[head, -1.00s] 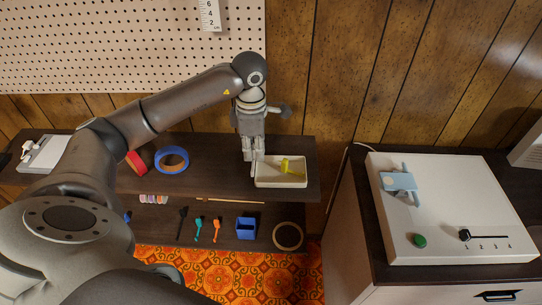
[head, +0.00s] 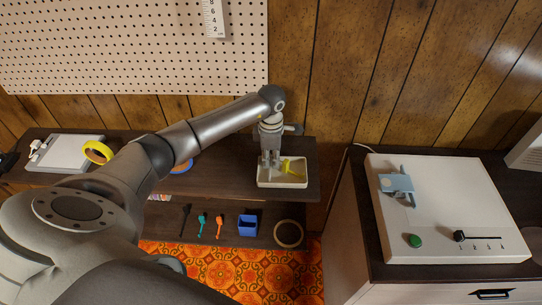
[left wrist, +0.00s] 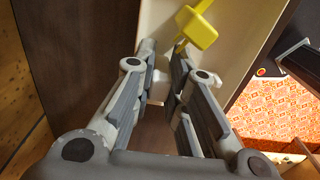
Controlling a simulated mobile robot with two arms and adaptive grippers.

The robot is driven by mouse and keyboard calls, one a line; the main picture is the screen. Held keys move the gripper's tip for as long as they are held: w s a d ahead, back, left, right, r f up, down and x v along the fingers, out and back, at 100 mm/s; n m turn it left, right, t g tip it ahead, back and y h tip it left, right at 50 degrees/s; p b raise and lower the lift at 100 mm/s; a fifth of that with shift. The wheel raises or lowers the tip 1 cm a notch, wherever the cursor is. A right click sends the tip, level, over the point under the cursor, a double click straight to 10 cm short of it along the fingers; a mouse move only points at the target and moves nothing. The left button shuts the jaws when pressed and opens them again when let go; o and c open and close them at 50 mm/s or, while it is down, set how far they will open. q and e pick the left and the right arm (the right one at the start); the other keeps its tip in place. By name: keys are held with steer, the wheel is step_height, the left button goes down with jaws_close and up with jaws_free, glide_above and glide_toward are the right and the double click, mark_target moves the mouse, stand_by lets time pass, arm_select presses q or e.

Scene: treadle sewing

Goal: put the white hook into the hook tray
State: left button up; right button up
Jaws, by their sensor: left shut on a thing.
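The hook tray (head: 295,184) is a shallow cream tray at the right end of the dark shelf's top. A yellow hook (head: 291,169) lies in it and shows large at the top of the left wrist view (left wrist: 197,27). My left gripper (head: 270,162) points down over the left part of the tray, beside the yellow hook. It is shut on a small pale piece, which I take as the white hook (left wrist: 157,90); the fingers mostly hide it. I cannot tell whether it touches the tray floor. My right gripper is not in view.
A yellow ring (head: 98,152) and a grey-white board (head: 65,153) are on the shelf's left. A blue bin (head: 247,224), a round ring (head: 288,233) and small tools sit on the lower shelf. A white machine panel (head: 450,215) stands on the right cabinet.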

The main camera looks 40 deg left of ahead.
mark_target(271, 156)
arm_select(q)
steer(key=shift+f, duration=0.1)
steer(key=o, duration=0.7)
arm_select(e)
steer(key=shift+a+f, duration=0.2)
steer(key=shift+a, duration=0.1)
arm_select(q)
steer(key=shift+o, duration=0.2)
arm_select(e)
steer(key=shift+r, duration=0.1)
arm_select(q)
steer(key=shift+r, duration=0.3)
step_height(271, 156, up, 12)
steer(key=b, duration=0.2)
steer(key=shift+f+b, duration=0.15)
steer(key=shift+b, duration=0.15)
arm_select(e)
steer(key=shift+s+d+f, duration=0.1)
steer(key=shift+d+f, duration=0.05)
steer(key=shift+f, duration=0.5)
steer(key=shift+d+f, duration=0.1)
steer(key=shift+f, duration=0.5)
